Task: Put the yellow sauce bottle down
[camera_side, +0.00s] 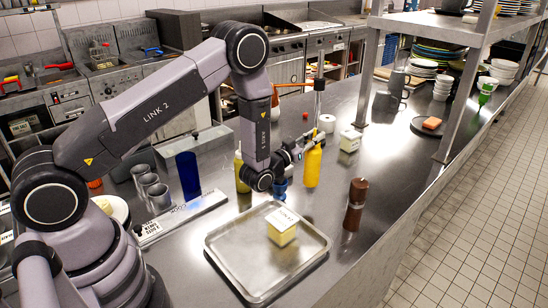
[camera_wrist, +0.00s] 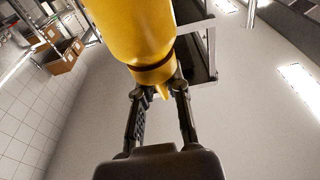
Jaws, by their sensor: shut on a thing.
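The yellow sauce bottle (camera_side: 313,168) is upright over the steel counter, behind the metal tray (camera_side: 222,262). My gripper (camera_side: 309,145) reaches it from the left and is shut on its upper part. In the wrist view the bottle (camera_wrist: 135,30) fills the top middle, its nozzle pointing down the picture. The two fingers of my gripper (camera_wrist: 158,90) close on either side of it near the neck. I cannot tell from the side view whether its base touches the counter.
A labelled tub with yellow contents (camera_side: 282,232) sits on the tray. A brown pepper mill (camera_side: 354,205) stands right of the tray. A duller yellow bottle (camera_side: 241,172) and a blue container (camera_side: 188,176) stand to the left. A white tub (camera_side: 350,141) stands behind; bare counter lies between it and the mill.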

